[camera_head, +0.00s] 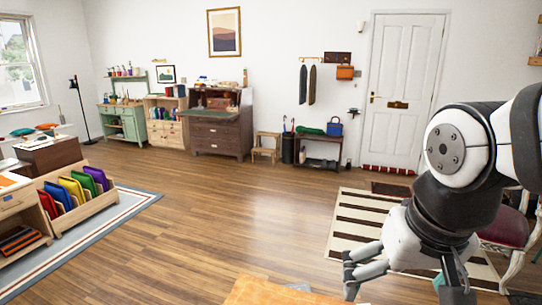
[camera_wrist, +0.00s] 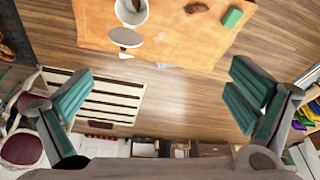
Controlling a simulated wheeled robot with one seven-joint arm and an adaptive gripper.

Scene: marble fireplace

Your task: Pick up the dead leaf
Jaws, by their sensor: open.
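A small curled brown thing (camera_wrist: 197,7), which looks like the dead leaf, lies on the orange tabletop (camera_wrist: 175,45) at the top edge of the wrist view. It is too small to be sure. The leaf is not visible in the head view, where only a corner of the orange top (camera_head: 262,292) shows. My gripper (camera_wrist: 160,78) is open and empty, its green-padded fingers wide apart. The brown thing is well beyond the fingertips, apart from them. In the head view my gripper (camera_head: 362,268) hangs at the lower right.
On the orange top are a white pot (camera_wrist: 131,12), a round pale-rimmed disc (camera_wrist: 125,37) and a green block (camera_wrist: 232,18). A striped rug (camera_head: 345,222) and a chair (camera_head: 505,235) are at right. Open wooden floor (camera_head: 220,205) fills the middle.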

